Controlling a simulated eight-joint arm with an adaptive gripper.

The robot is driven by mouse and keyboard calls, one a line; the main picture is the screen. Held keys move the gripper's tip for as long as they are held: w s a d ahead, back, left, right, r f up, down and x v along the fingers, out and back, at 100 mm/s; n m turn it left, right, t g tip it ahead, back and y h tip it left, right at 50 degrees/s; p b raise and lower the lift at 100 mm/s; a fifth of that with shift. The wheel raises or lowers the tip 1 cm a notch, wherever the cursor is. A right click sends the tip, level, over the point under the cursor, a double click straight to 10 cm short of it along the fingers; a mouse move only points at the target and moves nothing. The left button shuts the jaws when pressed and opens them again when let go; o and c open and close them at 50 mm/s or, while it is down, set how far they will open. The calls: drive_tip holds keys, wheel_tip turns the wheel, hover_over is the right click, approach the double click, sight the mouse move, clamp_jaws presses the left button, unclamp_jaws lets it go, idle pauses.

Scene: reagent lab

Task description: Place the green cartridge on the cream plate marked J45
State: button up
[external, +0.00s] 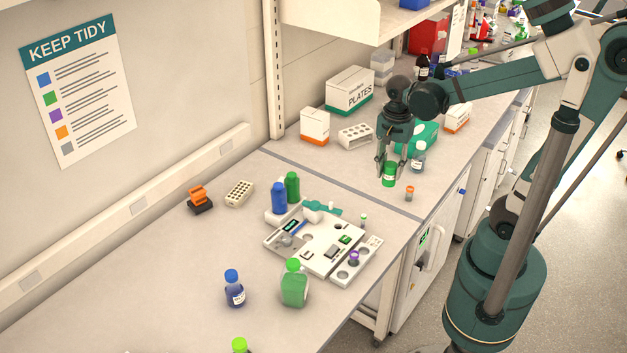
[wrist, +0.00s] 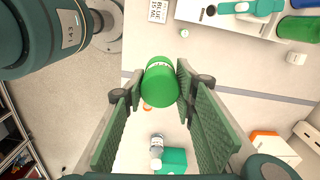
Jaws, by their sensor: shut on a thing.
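My gripper (external: 389,165) points down over the right part of the bench and is shut on a green cartridge (external: 389,179). In the wrist view the green cartridge (wrist: 160,82) sits between the fingertips, its round green end facing the camera and a white label band partly visible. I cannot tell how far it is above the bench. Another green cartridge (external: 293,189) stands beside a blue one (external: 279,198) behind the cream instrument (external: 312,260). I cannot read a J45 mark on any plate; small print is too fine in the external view.
An orange-capped vial (external: 409,192) stands just right of the held cartridge. A white-capped bottle (external: 418,158) and a green box (external: 419,135) are behind it. A white tube rack (external: 355,136) stands to the left. Green-capped (external: 294,287) and blue-capped (external: 234,290) bottles stand in front.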

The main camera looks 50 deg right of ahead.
drive_tip(key=w+a+r+n, duration=0.1)
drive_tip(key=w+r, duration=0.1)
drive_tip(key=w, duration=0.5)
drive_tip(key=w+a+r+n, duration=0.1)
drive_tip(key=w+a+r, duration=0.1)
drive_tip(key=w, duration=0.5)
drive_tip(key=n+p, duration=0.2)
drive_tip(key=n, duration=0.6)
hover_over(239, 190)
wheel_tip(239, 190, down, 10)
drive_tip(key=shift+f, duration=0.2)
wheel_tip(239, 190, down, 6)
drive_tip(key=shift+f, duration=1.85)
